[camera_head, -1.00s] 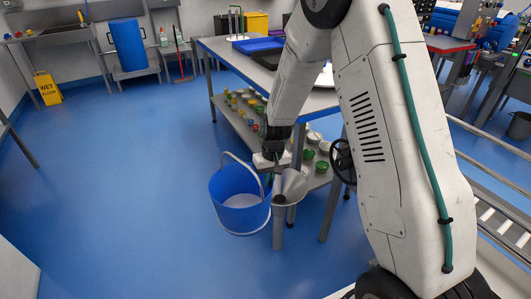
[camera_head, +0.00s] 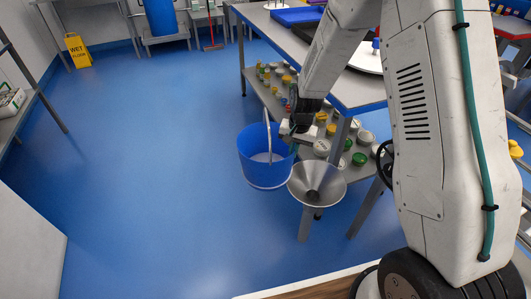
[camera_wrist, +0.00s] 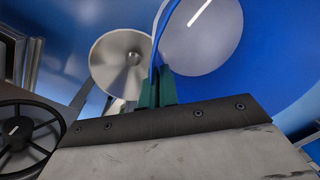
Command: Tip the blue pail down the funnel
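The blue pail (camera_head: 264,175) hangs upright in the head view, its bail standing up and a pale grey surface showing inside. My gripper (camera_head: 290,138) is at its right rim. In the wrist view, the green fingertips (camera_wrist: 157,78) are closed on the edge of the pail wall (camera_wrist: 262,65), with the pale inside to the right. The metal funnel (camera_head: 317,184) sits on a grey post, close to the right and front of the pail. It also shows in the wrist view (camera_wrist: 108,62), left of the fingers, mouth open and hole visible. The pail's far underside is hidden.
A steel table (camera_head: 352,92) with a lower shelf of several jars (camera_head: 340,140) stands behind the funnel. A yellow wet-floor sign (camera_head: 77,50) stands at the back left. The blue floor left of the pail is clear. A black handwheel (camera_wrist: 25,140) is at the left in the wrist view.

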